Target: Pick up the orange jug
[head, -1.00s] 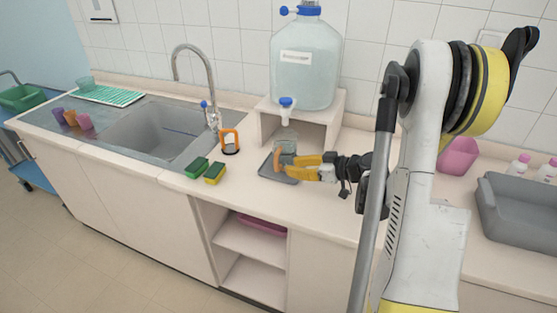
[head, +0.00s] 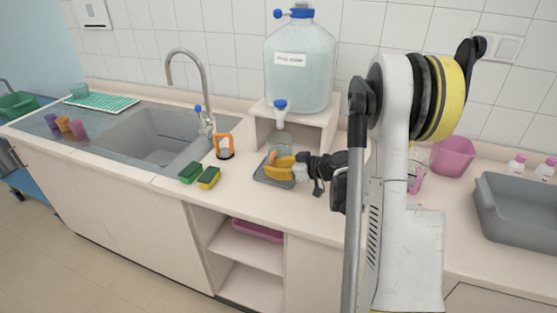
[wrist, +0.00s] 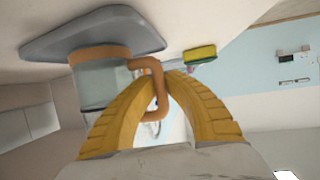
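The orange jug (head: 279,141) is clear with an orange handle and stands on the dark grey drip tray (head: 261,180) under the blue tap. My gripper (head: 275,163) reaches it from the right and partly hides it. In the wrist view, which is upside down, the jug (wrist: 102,88) shows an orange base band against the tray (wrist: 60,40). The yellow fingers of my gripper (wrist: 162,85) are closed on its curved orange handle, one on each side. The jug looks upright.
A large water bottle (head: 300,75) with a blue tap (head: 280,106) stands on a white stand above the jug. Green and yellow sponges (head: 208,178) and an orange-framed item (head: 225,147) lie left. A pink tub (head: 453,157) and grey basin (head: 520,210) are right.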

